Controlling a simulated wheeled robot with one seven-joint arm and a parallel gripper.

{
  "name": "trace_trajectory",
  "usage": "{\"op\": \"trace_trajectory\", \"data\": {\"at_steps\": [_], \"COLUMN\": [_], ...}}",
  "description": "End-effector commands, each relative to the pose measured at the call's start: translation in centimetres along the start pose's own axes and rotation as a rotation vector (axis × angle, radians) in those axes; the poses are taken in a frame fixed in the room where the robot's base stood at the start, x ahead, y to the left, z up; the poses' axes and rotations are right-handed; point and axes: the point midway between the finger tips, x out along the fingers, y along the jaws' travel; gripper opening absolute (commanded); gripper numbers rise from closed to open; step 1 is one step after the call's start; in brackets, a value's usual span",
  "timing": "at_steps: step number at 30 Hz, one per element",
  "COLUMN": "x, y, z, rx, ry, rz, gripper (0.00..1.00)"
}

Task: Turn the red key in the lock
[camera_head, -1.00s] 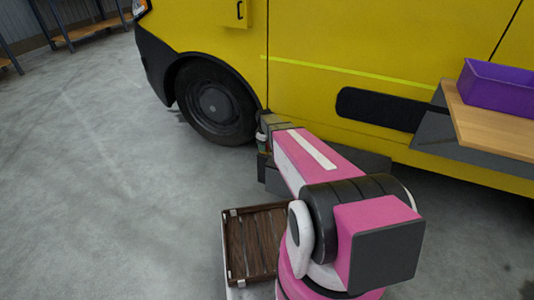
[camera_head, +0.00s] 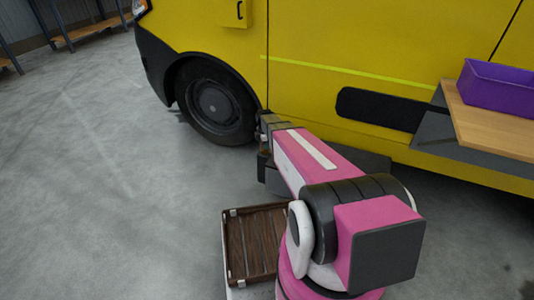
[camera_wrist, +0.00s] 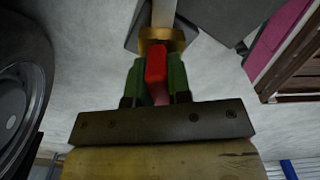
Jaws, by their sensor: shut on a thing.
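The red key (camera_wrist: 156,66) shows upright in the middle of the wrist view. Its upper end meets a brass-coloured lock collar (camera_wrist: 163,36), and I cannot see how deep it sits. My gripper (camera_wrist: 157,76) has green fingers, one on each side of the key, and is shut on it. In the head view my gripper end (camera_head: 264,138) is small and partly hidden by my pink arm, beside the yellow van's front wheel. The key and the lock cannot be made out there.
The yellow van (camera_head: 340,55) with its black wheel (camera_head: 212,105) stands just beyond my gripper. A brown slatted crate (camera_head: 230,255) lies beside my base. A wooden shelf (camera_head: 485,125) bearing a purple bin (camera_head: 497,88) juts out at right. The floor at left is clear.

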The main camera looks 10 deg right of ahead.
Motion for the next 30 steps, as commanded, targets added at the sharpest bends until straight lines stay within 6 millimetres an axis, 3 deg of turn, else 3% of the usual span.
{"op": "trace_trajectory", "data": {"at_steps": [6, 19, 30], "x": [0.00, 0.00, 0.00], "y": [0.02, 0.03, 0.04], "z": [0.01, 0.01, 0.00], "rx": [-0.187, -0.247, -0.661], "ry": [0.000, 0.000, 0.000], "rz": [0.000, 0.001, 0.001], "gripper": [0.00, 0.00, 0.00]}}
